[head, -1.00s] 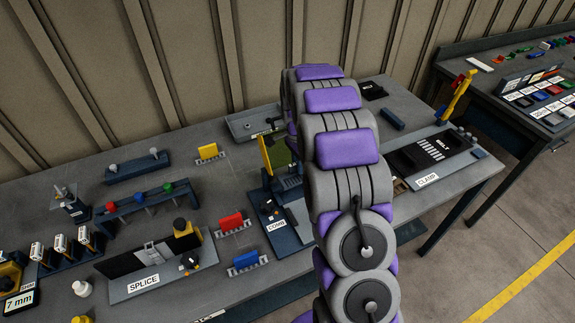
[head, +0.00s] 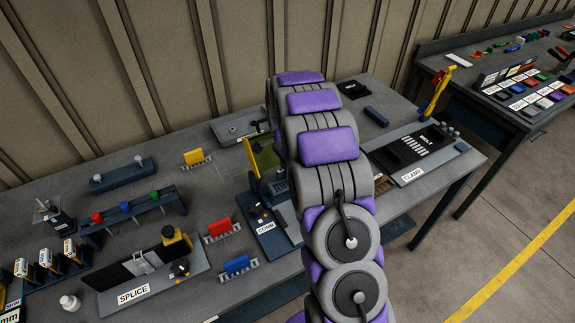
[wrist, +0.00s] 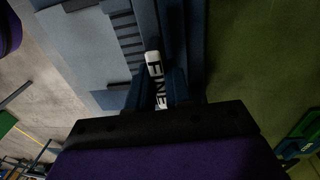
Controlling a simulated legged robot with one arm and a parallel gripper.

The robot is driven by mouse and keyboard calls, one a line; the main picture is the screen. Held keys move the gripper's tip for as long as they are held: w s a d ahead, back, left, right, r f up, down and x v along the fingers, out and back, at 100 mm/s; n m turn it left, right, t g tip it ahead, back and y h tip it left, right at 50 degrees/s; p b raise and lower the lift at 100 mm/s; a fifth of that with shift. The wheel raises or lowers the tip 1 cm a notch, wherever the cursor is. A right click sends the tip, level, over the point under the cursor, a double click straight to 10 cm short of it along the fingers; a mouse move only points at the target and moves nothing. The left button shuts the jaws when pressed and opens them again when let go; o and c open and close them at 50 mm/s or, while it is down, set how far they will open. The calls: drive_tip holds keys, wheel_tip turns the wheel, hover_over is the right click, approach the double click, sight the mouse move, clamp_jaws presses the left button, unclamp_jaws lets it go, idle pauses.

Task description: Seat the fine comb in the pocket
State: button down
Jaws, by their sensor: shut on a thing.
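The fine comb (wrist: 155,65), with a white FINE label, shows in the wrist view between the dark fingers of my gripper (wrist: 158,93). My gripper is shut on it. Dark blue walls and a row of dark slots (wrist: 125,35) lie close beyond it. I cannot tell whether the comb is in the pocket or above it. In the head view the COMB station (head: 268,228) stands on the bench, just left of my arm. My arm hides the gripper, the comb and part of the station there.
A yellow block (head: 194,156), a red block (head: 220,226) and a blue block (head: 236,264) sit in racks to the left. The SPLICE station (head: 135,295) is at front left. An upright yellow-edged panel (head: 251,158) rises at the COMB station.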

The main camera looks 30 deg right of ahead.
drive_tip(key=shift+f, duration=1.8)
drive_tip(key=shift+t, duration=0.4)
idle(0.5)
drive_tip(key=shift+s+f, duration=0.1)
drive_tip(key=shift+f, duration=0.75)
drive_tip(key=shift+r, duration=0.15)
idle(0.4)
drive_tip(key=shift+r+p, duration=0.35)
drive_tip(key=shift+r, duration=0.15)
drive_tip(key=shift+p, duration=0.4)
idle(1.4)
